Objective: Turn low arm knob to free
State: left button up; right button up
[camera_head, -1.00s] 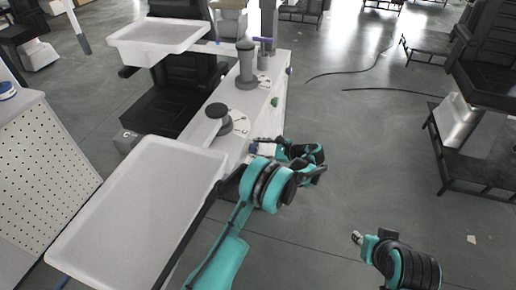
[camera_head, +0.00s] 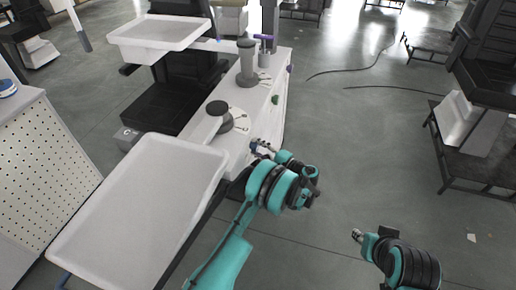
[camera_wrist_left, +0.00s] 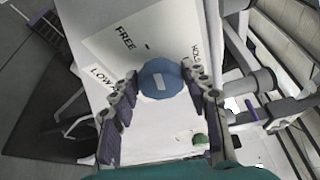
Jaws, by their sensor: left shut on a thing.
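The round blue knob (camera_wrist_left: 160,78) sits on the white column's side panel, in the left wrist view, with a short white mark on its face. A plate (camera_wrist_left: 150,40) around it bears FREE above, LOW at the left and a partly hidden HOLD at the right. A dark tick stands beneath FREE; the white mark looks roughly upright, but I cannot tell its exact setting. My left gripper (camera_wrist_left: 163,95) is shut on the knob, one finger on each side. In the head view the left gripper (camera_head: 259,148) is at the column's side. My right gripper (camera_head: 356,236) is away from the column.
A white tray (camera_head: 135,205) is at the column's near left, another (camera_head: 160,35) at the back. Dark round column-top knobs (camera_head: 217,109) and a green knob (camera_head: 275,99) stand farther along. Open grey floor lies to the right, with cables (camera_head: 385,88).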

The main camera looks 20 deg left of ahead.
pick_arm(q)
jog(key=shift+f+n+y, duration=0.15)
jog(key=shift+n+y, duration=0.15)
jog(key=shift+n, duration=0.6)
jog(key=o, duration=1.2)
jog(key=shift+c, duration=0.2)
jog(key=v, duration=1.2)
jog(key=shift+s+d+f, duration=0.1)
jog(key=shift+s+f, duration=0.1)
